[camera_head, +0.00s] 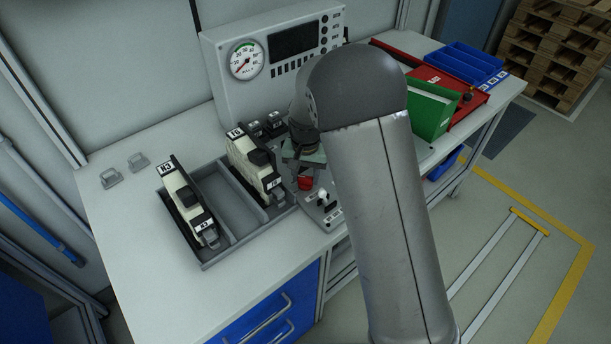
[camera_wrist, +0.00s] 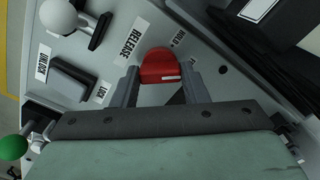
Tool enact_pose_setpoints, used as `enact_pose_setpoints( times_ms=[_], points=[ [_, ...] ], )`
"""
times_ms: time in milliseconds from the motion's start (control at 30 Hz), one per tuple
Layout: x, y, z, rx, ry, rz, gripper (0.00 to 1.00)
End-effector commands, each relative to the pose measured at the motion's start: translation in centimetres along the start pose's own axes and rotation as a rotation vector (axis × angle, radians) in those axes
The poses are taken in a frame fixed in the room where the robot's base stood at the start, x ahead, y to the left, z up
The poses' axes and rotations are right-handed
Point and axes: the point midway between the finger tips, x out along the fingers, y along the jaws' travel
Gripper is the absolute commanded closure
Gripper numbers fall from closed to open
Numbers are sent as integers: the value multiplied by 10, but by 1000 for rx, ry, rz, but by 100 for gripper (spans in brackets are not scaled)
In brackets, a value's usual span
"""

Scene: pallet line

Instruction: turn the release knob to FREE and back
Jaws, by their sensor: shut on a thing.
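The red release knob (camera_wrist: 158,64) sits on the grey control panel (camera_wrist: 215,85) in the wrist view, beside the RELEASE label. A HOLD label is at its upper right; no FREE label is readable. A short white mark shows on the knob's near side. My gripper (camera_wrist: 161,72) has one grey finger on each side of the knob and is shut on it. In the head view the red knob (camera_head: 305,183) shows just below my gripper (camera_head: 303,166), which my arm partly hides.
A white-ball lever (camera_wrist: 60,16), a rocker with UNLOCK and LOCK labels (camera_wrist: 82,80) and a green ball (camera_wrist: 12,147) are close by. A grey tray (camera_head: 237,236) with two cream modules stands left. A gauge box (camera_head: 285,55) stands behind; a green bin (camera_head: 432,110) is right.

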Motion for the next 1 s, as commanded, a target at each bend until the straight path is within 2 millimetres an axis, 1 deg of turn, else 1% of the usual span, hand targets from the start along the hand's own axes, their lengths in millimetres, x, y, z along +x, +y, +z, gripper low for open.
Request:
enact_pose_setpoints(
  times_ms=[100,333,867,900,967,1000],
  points=[
    [0,0,0,64,1,-1,83],
    [-1,0,0,141,1,-1,83],
    [-1,0,0,170,1,-1,83],
    [-1,0,-1,170,2,-1,57],
    [-1,0,0,169,1,-1,40],
    [-1,0,0,169,1,-1,38]
  ],
)
